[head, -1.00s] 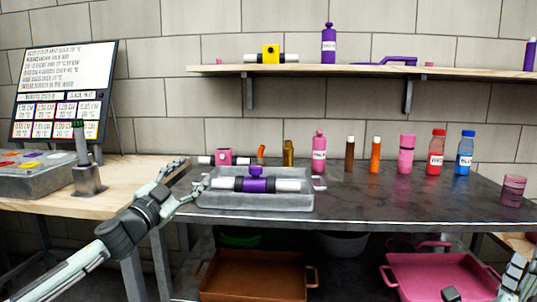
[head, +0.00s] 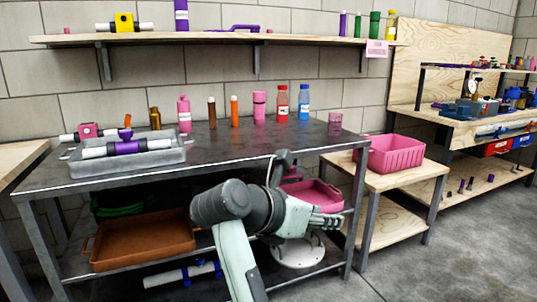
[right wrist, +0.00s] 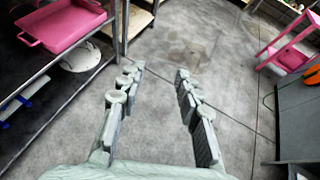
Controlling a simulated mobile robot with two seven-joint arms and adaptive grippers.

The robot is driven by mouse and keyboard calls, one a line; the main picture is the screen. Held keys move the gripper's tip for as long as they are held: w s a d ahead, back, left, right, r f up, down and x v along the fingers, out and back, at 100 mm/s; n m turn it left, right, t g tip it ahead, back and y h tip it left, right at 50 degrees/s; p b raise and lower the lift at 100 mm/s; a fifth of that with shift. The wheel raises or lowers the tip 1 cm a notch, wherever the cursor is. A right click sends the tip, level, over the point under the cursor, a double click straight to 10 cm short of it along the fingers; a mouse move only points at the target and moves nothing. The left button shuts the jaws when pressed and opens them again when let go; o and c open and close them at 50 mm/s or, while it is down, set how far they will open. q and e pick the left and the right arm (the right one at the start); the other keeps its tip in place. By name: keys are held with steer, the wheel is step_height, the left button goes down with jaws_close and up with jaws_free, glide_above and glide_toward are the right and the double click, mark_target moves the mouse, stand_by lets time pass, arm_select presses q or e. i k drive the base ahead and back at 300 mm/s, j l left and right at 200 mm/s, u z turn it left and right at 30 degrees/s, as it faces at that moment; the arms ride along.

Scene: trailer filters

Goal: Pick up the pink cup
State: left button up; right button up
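The pink cup (head: 335,122) stands upright at the right end of the dark metal table (head: 230,155) in the head view, right of the blue bottle. It does not show in the right wrist view. My right gripper (head: 330,221) is in front of the table's right side, lower than the tabletop and apart from the cup. In the right wrist view my right gripper (right wrist: 156,72) has its two fingers spread, with only floor between them. My left gripper is out of view.
A blue-capped bottle (head: 304,103) and a red bottle (head: 282,104) stand left of the cup. A taller pink container (head: 259,107) is further left. A pink crate (head: 395,154) sits on the lower wooden table to the right. A pink tray (head: 312,195) is under the tabletop.

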mark_target(335, 119)
steer(key=i+l+u, duration=0.15)
steer(key=l, duration=0.25)
steer(key=i+l+u, duration=0.15)
steer(key=i+l, duration=0.2)
steer(key=i+l+u, duration=0.1)
steer(key=i+l, duration=0.15)
steer(key=l, duration=0.3)
steer(key=i+l+u, duration=0.15)
steer(key=l, duration=0.3)
steer(key=i+l+u, duration=0.15)
steer(key=l, duration=0.35)
steer(key=i+l+u, duration=0.15)
steer(key=l, duration=0.4)
steer(key=i+l+u, duration=0.1)
steer(key=i+l, duration=0.15)
steer(key=l, duration=0.3)
steer(key=i+l+u, duration=0.15)
steer(key=l, duration=0.35)
steer(key=k, duration=0.05)
